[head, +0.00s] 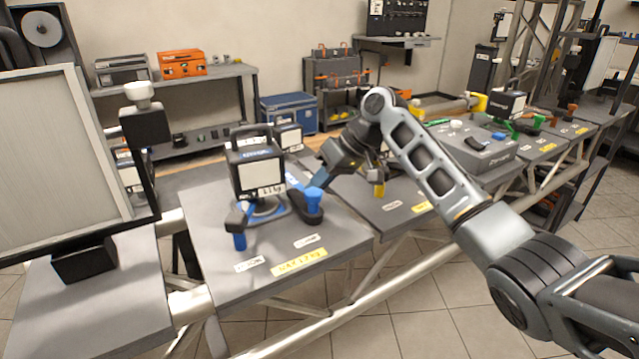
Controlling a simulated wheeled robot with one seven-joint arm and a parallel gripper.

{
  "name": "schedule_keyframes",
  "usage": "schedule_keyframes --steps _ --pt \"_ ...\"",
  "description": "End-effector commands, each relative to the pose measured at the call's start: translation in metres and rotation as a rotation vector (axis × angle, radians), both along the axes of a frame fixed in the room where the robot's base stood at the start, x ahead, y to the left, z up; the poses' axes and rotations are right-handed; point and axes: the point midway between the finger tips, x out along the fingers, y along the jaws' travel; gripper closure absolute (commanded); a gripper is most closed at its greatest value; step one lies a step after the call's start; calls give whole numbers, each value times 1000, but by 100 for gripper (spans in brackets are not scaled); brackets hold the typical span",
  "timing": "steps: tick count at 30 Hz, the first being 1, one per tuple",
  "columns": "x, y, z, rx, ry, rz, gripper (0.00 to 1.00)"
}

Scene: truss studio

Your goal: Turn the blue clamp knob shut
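The blue clamp knob (313,198) sits at the right end of a dark clamp on the grey bench panel, beside a dark box-shaped weight. The weight (256,168) has a top handle and a white label, and stands on a blue ring. My gripper (318,181) reaches in from the upper right, with its fingers close above the blue knob. I cannot tell whether they touch it or how far apart they are.
Yellow and white labels (299,262) lie on the panel's front edge. A dark-framed panel (65,165) stands at the left. A blue toolbox (289,111) is behind.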

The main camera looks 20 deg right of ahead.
Motion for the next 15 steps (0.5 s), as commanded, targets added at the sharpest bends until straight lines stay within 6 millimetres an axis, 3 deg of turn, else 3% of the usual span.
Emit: schedule_keyframes --steps 15 --pt "3 4 1 0 0 2 100"
